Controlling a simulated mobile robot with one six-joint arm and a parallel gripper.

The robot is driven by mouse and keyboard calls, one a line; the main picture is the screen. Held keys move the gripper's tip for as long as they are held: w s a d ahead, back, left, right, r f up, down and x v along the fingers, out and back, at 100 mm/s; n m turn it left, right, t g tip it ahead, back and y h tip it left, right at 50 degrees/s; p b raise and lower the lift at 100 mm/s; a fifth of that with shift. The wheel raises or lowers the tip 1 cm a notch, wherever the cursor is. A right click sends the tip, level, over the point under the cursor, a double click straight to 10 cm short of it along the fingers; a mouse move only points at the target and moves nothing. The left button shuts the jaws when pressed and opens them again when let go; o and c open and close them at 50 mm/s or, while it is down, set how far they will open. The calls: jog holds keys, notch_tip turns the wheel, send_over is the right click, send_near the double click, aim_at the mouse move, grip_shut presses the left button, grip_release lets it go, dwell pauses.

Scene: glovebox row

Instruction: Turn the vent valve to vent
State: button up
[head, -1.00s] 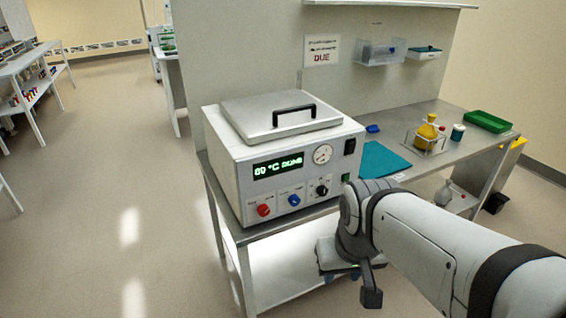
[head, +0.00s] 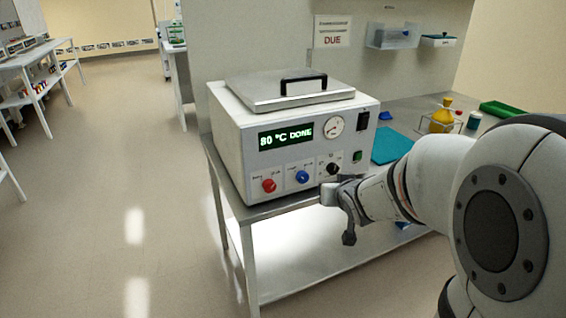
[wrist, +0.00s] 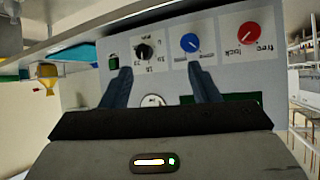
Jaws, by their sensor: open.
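The oven-like unit (head: 230,150) has a red knob (head: 269,185), a blue knob (head: 302,176) and a black knob (head: 332,168) along its lower front. Their labels are too small to read surely in the head view, so I cannot tell which one is the vent valve. In the wrist view the panel appears upside down, with the red knob (wrist: 249,36), blue knob (wrist: 189,42) and black knob (wrist: 145,51) beyond my fingertips. My gripper (wrist: 160,72) is open and empty, its fingers apart from the knobs, pointing between black and blue.
The display (head: 286,136) reads 80 °C DONE, beside a round gauge (head: 334,125). A lid with a black handle (head: 303,80) is on top. A teal mat (head: 388,148) and a yellow flask (head: 441,118) are on the bench to the right. The floor at left is clear.

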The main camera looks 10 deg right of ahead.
aim_at(304, 179)
jog(key=w+a+f+t+y+b, duration=0.1)
jog(key=w+f+t+y+b, duration=0.1)
jog(key=w, duration=0.3)
jog(key=w+a+f+n+t+y+b, duration=0.1)
jog(key=w+a+f+y+b, duration=0.1)
jog(key=w, duration=0.3)
jog(key=w+a+f+t+y+b, duration=0.2)
jog(key=w+f+b, duration=0.1)
jog(key=w+b, duration=0.1)
jog(key=shift+w+f+t, duration=0.15)
jog(key=shift+w+t, duration=0.15)
jog(key=shift+w, duration=0.3)
jog(key=shift+c, duration=0.3)
